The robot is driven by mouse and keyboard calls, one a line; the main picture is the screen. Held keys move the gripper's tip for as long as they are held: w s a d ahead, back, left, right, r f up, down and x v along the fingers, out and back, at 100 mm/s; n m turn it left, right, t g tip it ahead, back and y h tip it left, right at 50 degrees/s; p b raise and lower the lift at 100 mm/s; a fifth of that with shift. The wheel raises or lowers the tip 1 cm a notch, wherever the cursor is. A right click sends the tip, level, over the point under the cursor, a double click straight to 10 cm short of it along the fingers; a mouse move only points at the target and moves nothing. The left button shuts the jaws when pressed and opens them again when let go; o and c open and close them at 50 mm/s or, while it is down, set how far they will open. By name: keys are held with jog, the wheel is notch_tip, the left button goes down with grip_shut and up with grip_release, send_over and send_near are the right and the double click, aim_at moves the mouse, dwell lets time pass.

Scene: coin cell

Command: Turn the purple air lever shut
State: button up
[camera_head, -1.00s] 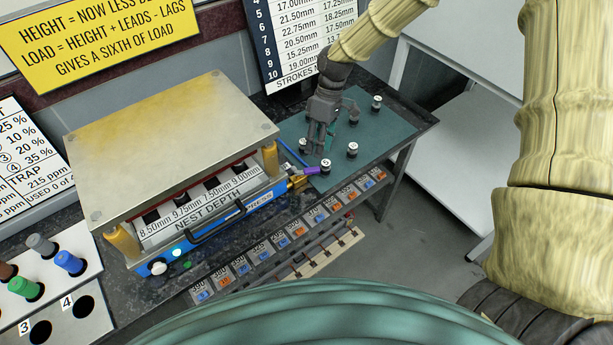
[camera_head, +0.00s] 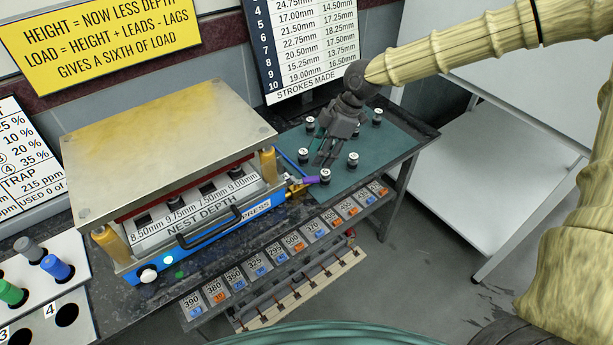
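The purple air lever (camera_head: 311,180) sits at the right end of the press (camera_head: 205,229), by a brass fitting (camera_head: 295,190). It points right, over the edge of the green mat (camera_head: 372,180). A black cell holder with a white top (camera_head: 325,175) stands at its tip. My gripper (camera_head: 325,163) points down over the mat, just above and right of the lever in the picture. It appears apart from the lever and holds nothing that I can see. Its fingers are small and dark, so I cannot tell how far apart they are.
Several more black holders with white tops stand around my gripper, one to its right (camera_head: 352,159). A blue hose (camera_head: 288,160) runs behind the lever. A row of numbered bins (camera_head: 283,256) lies along the front. A white shelf (camera_head: 490,165) stands right.

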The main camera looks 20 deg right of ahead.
aim_at(305, 179)
jog(key=shift+p+x, duration=0.7)
jog(key=shift+x, duration=3.85)
jog(key=shift+c, duration=0.4)
grip_shut()
jog(key=shift+a, duration=0.35)
jog(key=shift+d, duration=0.25)
